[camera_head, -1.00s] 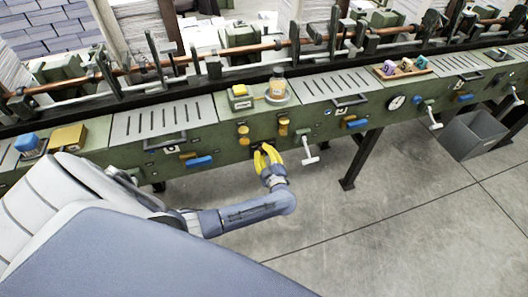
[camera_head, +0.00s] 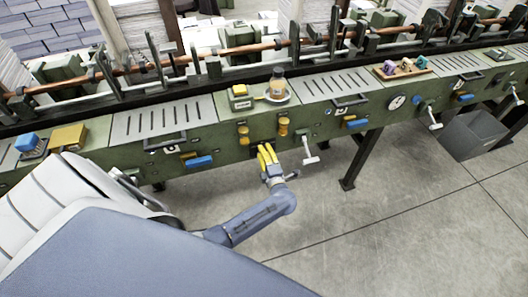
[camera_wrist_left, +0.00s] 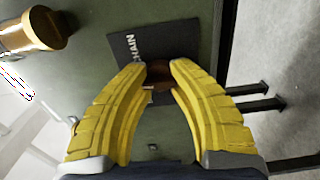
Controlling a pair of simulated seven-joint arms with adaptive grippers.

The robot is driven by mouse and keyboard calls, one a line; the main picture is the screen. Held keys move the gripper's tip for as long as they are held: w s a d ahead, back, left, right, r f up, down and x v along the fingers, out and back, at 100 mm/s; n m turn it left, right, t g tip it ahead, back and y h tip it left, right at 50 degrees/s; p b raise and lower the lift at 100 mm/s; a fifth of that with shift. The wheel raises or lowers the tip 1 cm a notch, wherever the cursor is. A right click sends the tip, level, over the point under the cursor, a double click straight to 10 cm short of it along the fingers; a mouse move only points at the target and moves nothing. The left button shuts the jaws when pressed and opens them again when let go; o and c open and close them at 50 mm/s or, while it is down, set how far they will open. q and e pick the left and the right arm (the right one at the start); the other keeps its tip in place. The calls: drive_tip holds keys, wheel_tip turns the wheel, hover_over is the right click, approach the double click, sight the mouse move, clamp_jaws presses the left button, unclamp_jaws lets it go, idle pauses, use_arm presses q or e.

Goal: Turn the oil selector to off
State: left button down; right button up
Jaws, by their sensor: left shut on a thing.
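The oil selector shows in the left wrist view as a small brown knob (camera_wrist_left: 158,76) in front of a dark plate (camera_wrist_left: 150,46) with pale lettering, partly readable as "AIN". The plate is on the green front panel of the machine. My left gripper (camera_head: 265,149) is at this panel, below the two orange-yellow knobs. In the left wrist view the yellow fingers (camera_wrist_left: 158,68) are shut on the brown knob, one on each side. The fingers hide part of the knob and plate, so I cannot tell its exact setting. My right gripper is not in view.
Orange-yellow knobs (camera_head: 284,126) sit just above my left gripper. A white T-shaped handle (camera_head: 310,150) sticks out close to its right. A bottle (camera_head: 278,84) stands on the machine top above. The floor (camera_head: 340,235) in front is clear.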

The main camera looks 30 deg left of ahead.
use_arm(q)
drive_tip(key=shift+s+a+n, duration=0.1)
drive_tip(key=shift+a+n, duration=0.15)
drive_tip(key=shift+n, duration=0.15)
drive_tip(key=c, duration=0.9)
unclamp_jaws()
drive_tip(key=shift+d, duration=0.1)
drive_tip(key=shift+c, duration=0.2)
drive_tip(key=shift+d, duration=0.1)
drive_tip(key=v, duration=1.1)
drive_tip(key=shift+s+d, duration=0.3)
